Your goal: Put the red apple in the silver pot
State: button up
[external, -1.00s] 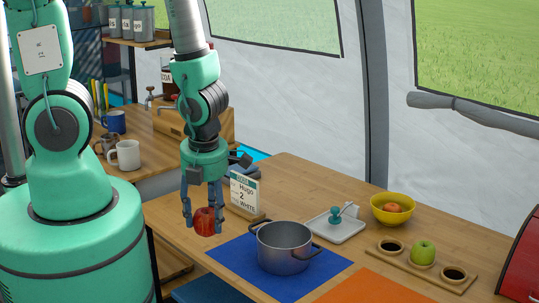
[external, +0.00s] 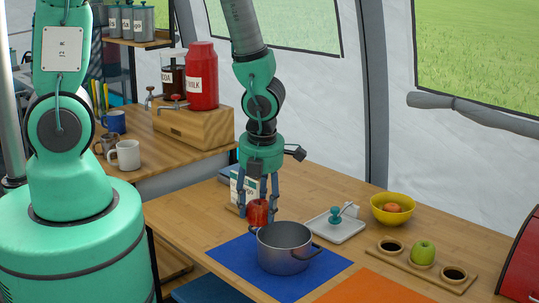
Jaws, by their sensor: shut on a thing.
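The red apple (external: 257,212) is held between the fingers of my gripper (external: 269,205), which is shut on it. The apple shows just behind and left of the silver pot's far rim. The silver pot (external: 284,250) stands upright and uncovered on a blue mat (external: 230,259). Its inside is only partly visible.
A white card stand (external: 236,188) is partly hidden behind my gripper. A white tray (external: 338,231) with a teal-handled item lies right of the pot. A yellow bowl (external: 393,217) with an orange fruit and a wooden holder (external: 391,264) with a green apple (external: 422,252) stand further right.

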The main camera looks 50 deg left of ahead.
jog(key=shift+w+d+f, duration=0.1)
jog(key=shift+w+d, duration=0.05)
jog(key=shift+w, duration=0.45)
jog(key=shift+w+d, duration=0.15)
jog(key=shift+w, duration=0.4)
jog(key=shift+f+b, duration=1)
jog(key=shift+f, duration=0.75)
jog(key=shift+f, duration=0.2)
jog(key=o, duration=1.2)
